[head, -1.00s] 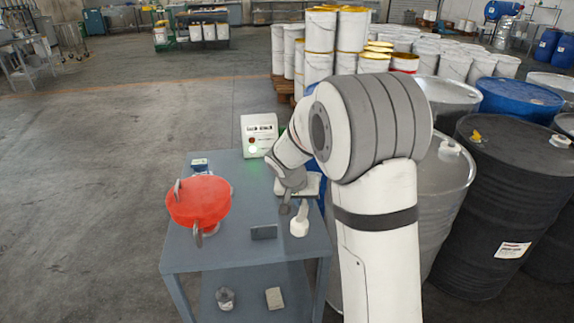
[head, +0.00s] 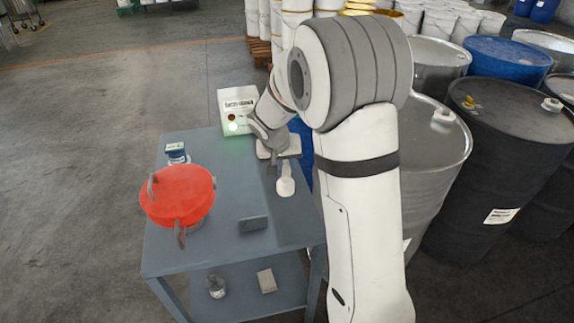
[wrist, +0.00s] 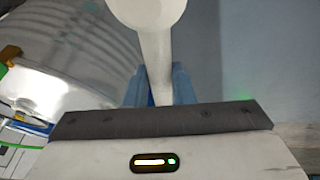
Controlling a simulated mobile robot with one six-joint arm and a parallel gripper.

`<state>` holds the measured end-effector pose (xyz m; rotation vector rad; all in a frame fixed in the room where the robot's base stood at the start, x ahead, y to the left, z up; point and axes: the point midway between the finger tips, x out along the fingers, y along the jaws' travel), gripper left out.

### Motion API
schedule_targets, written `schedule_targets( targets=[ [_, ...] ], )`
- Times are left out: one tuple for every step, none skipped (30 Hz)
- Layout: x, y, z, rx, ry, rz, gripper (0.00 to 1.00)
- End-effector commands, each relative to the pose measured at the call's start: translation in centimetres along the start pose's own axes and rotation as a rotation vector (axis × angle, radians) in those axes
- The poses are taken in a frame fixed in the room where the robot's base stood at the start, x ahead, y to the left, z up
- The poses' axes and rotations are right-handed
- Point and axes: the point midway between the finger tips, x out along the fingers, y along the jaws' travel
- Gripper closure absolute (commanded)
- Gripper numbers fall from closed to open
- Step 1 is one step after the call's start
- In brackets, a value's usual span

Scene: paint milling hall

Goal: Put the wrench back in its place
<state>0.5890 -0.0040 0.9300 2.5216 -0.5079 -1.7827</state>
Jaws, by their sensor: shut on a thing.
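My gripper (head: 281,164) is over the right part of the blue-grey table (head: 215,255). It is shut on a white long-handled tool (head: 286,182) with a broad rounded end. In the wrist view the tool's handle (wrist: 156,65) runs between the two blue fingers, with the rounded end pointing away from my gripper. Nothing else in view looks clearly like a wrench, and I see no wrench jaw on the held tool. The frames do not clearly show the tool's height above the table.
A red round vessel (head: 182,195) with grey handles stands at the left. A small grey block (head: 253,223), a dark-blue-topped jar (head: 176,152) and a white box with a green light (head: 237,108) are also on the table. Drums (head: 495,150) stand close on the right.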

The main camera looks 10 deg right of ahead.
Motion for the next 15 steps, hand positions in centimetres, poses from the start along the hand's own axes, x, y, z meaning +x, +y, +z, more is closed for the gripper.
schedule_targets(
  targets=[
    [0.1, 0.2, 0.1, -0.048, 0.005, -0.021, 1.0],
    [0.2, 0.3, 0.1, -0.083, 0.01, -0.035, 1.0],
    [0.5, 0.4, 0.2, -0.13, 0.019, -0.052, 1.0],
    [0.6, 0.4, 0.2, -0.162, 0.026, -0.065, 1.0],
    [0.7, 0.4, 0.3, -0.193, 0.033, -0.076, 1.0],
    [0.9, 0.5, 0.4, -0.231, 0.042, -0.089, 1.0],
    [1.0, 0.5, 0.4, -0.255, 0.05, -0.098, 1.0],
    [1.0, 0.5, 0.4, -0.277, 0.056, -0.105, 1.0],
    [1.1, 0.5, 0.5, -0.301, 0.064, -0.113, 1.0],
    [1.2, 0.5, 0.5, -0.316, 0.068, -0.117, 1.0],
    [1.3, 0.5, 0.5, -0.328, 0.072, -0.12, 1.0],
    [1.4, 0.5, 0.6, -0.337, 0.076, -0.123, 1.0],
    [1.5, 0.5, 0.6, -0.342, 0.077, -0.124, 1.0],
    [1.7, 0.5, 0.7, -0.345, 0.077, -0.124, 1.0],
    [1.9, 0.5, 0.7, -0.346, 0.078, -0.124, 1.0]
  ],
)
